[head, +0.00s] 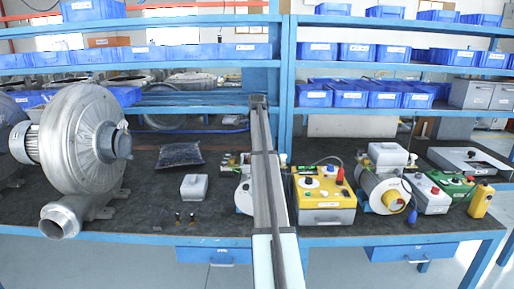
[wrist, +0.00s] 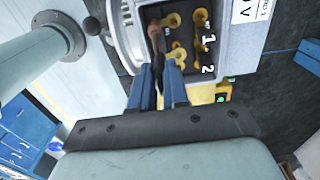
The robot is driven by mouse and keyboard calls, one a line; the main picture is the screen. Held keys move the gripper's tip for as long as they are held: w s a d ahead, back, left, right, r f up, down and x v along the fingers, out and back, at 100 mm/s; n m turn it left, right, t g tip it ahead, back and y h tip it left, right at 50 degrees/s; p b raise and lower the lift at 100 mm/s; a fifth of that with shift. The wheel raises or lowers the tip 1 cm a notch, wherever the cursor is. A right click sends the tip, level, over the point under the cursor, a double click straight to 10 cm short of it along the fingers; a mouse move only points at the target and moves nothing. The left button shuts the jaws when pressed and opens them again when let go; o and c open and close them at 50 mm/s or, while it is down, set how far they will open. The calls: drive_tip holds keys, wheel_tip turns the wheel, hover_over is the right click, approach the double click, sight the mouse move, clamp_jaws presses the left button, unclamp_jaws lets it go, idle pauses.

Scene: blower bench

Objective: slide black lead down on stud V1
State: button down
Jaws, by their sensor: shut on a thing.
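The lead's end lies at the left side of an open terminal box (wrist: 226,48). Inside the box are several brass studs or links (wrist: 200,18) on a dark block, with white figures 1 and 2 beside them. I cannot tell which stud is V1, nor whether the lead's end is around a stud or above it. In the head view my arm hides the gripper and the lead.
In the head view, a motor (head: 243,197) stands partly behind my arm. A yellow tester (head: 327,205) is close on the right, then another motor (head: 383,193). A grey box (head: 194,188) and small parts (head: 185,220) lie left, near a large blower (head: 82,140).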

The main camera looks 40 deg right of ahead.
drive_tip(key=shift+f, duration=1.6)
idle(1.6)
drive_tip(key=c, duration=1.1)
unclamp_jaws()
drive_tip(key=shift+o, duration=0.2)
drive_tip(key=shift+r, duration=0.1)
wheel_tip(320, 180, up, 14)
